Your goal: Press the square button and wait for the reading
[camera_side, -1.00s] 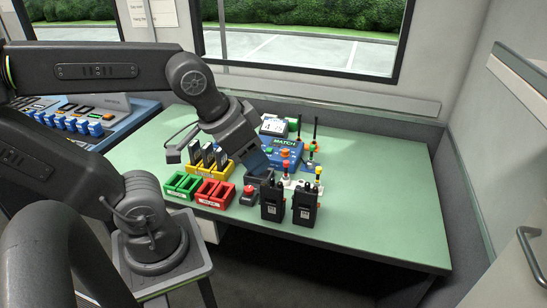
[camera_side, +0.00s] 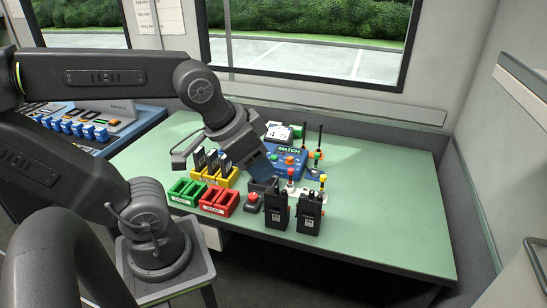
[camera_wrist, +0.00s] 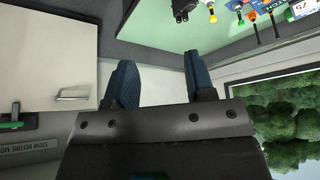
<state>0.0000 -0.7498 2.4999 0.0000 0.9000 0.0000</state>
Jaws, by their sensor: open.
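My gripper (camera_side: 222,160) is open and empty above the middle of the green table, over the bins and the blue device. In the wrist view its two blue fingers (camera_wrist: 159,65) stand wide apart with nothing between them. The blue device (camera_side: 289,165), marked MATCH, lies flat beyond the gripper. A white display (camera_side: 279,132) with dark digits is behind it; part of it also shows in the wrist view (camera_wrist: 303,8), where I read about 75. A red button (camera_side: 254,197) on a dark base stands at the table front, apart from the gripper. I cannot make out which button is square.
Yellow bins (camera_side: 220,177) with upright dark packs, green bins (camera_side: 187,193) and red bins (camera_side: 218,201) stand to the left. Two black radios (camera_side: 293,212) stand at the front. Antennas and colored-topped posts (camera_side: 290,180) rise behind them. The table's right side is clear.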

